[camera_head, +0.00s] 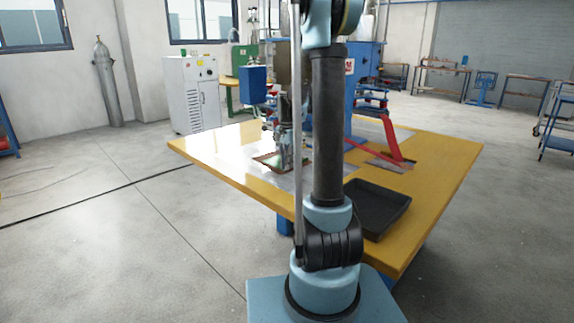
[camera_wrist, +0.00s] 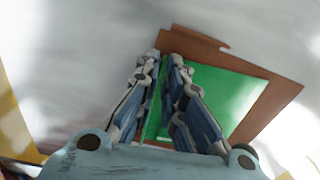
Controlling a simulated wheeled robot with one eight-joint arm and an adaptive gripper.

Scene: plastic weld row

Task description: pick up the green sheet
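The green sheet (camera_wrist: 226,92) lies over a brown plate (camera_wrist: 283,97) in the wrist view, with brown showing around its far and right sides. My gripper (camera_wrist: 162,60) reaches over the sheet's left part. Its two fingertips are close together, with a narrow gap and a strip of green between the fingers. I cannot tell whether the sheet is pinched or only lies behind them. In the head view my gripper (camera_head: 283,165) points down at the brown plate (camera_head: 263,159) on the table; the green sheet is not clearly visible there.
The yellow-edged table (camera_head: 440,165) has a shiny pale surface on its left part. A black tray (camera_head: 378,208) stands at its near right. A red lever (camera_head: 388,140) and a blue machine (camera_head: 364,70) are behind.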

